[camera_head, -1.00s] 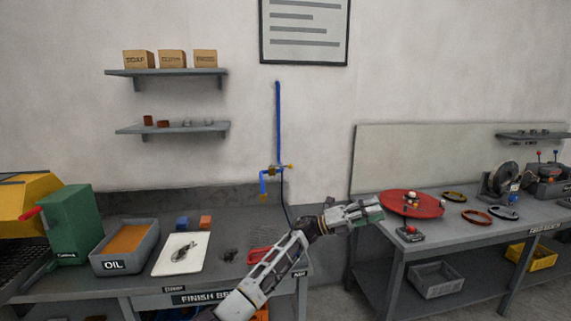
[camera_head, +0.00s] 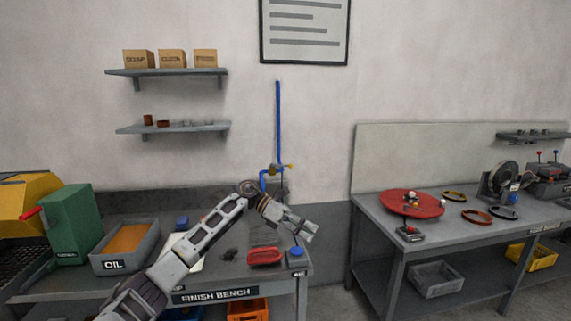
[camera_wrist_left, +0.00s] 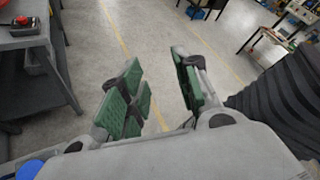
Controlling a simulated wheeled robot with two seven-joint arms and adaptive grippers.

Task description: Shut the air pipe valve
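The blue air pipe (camera_head: 278,125) runs down the wall behind the left bench in the head view. Its brass valve (camera_head: 281,168) sits near its lower end, with a blue bent outlet on its left. My left gripper (camera_head: 304,230) is in front of and below the valve, apart from it, pointing right and down over the bench's right end. In the left wrist view its green-padded fingers (camera_wrist_left: 157,88) are spread with nothing between them. The valve does not show in that view. My right gripper is in neither view.
The finish bench (camera_head: 216,294) holds an oil bin (camera_head: 113,264), a red tray (camera_head: 264,256) and a blue object (camera_head: 296,252) at its right corner. The right bench (camera_head: 462,236) carries a red disc (camera_head: 412,204). A floor gap separates the benches.

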